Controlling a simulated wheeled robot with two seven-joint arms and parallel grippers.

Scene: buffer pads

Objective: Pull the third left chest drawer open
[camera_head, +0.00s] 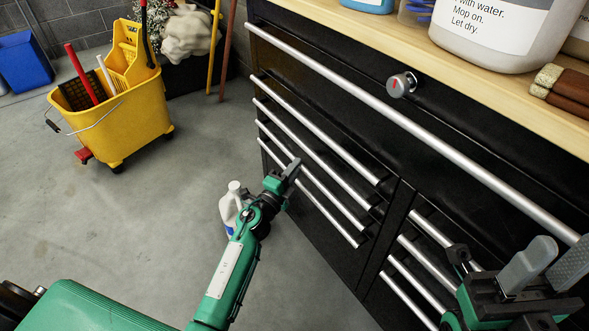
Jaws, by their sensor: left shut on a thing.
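The black tool chest (330,254) stands on the right, with silver bar handles. Its left column has several stacked drawers below one wide top drawer handle (420,133). I see no clear gap showing that drawer open. My right gripper (548,264) is at the lower right, open and empty, in front of the chest's right column.
A white jug (231,203) stands on the floor just beyond my left wrist. A yellow mop bucket (120,115) is at the upper left. Bottles and a brown brush (565,92) sit on the wooden top (470,95). The grey floor (150,220) left of the chest is mostly clear.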

